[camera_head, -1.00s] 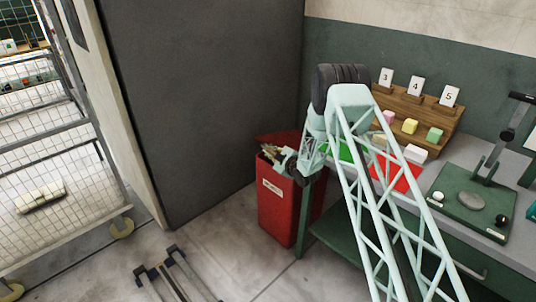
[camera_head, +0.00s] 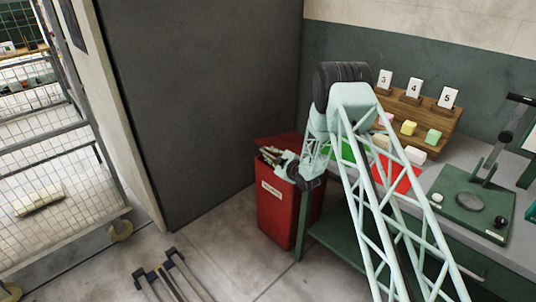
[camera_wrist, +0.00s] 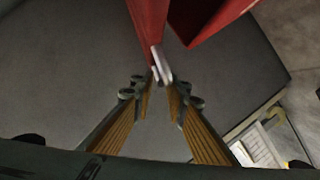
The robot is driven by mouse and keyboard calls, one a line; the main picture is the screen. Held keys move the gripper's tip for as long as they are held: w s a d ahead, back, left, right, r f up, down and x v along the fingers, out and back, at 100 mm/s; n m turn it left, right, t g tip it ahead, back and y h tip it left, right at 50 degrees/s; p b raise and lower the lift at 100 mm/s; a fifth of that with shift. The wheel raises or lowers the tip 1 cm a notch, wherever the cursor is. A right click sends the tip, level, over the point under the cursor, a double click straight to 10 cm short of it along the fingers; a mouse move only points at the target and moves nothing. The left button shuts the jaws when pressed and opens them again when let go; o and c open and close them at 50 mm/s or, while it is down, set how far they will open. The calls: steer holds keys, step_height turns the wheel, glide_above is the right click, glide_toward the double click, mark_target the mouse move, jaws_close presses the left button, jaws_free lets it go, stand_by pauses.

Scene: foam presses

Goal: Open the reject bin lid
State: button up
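The red reject bin (camera_head: 277,208) stands on the floor at the left end of the bench, with a white label on its front. Its red lid (camera_head: 283,141) shows at the top behind my gripper (camera_head: 270,156); its exact angle is hard to read. In the wrist view, the pale lid handle (camera_wrist: 160,64) lies between the fingertips of my gripper (camera_wrist: 160,84), which close in on it from both sides. A red lid panel (camera_wrist: 148,18) is above the handle.
A dark grey wall panel (camera_head: 205,110) stands behind and left of the bin. The green bench (camera_head: 330,238) with red mat (camera_head: 397,180) and wooden rack (camera_head: 440,118) is right. A mesh cage (camera_head: 60,170) is far left.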

steer(key=v, duration=1)
steer(key=shift+r, duration=0.15)
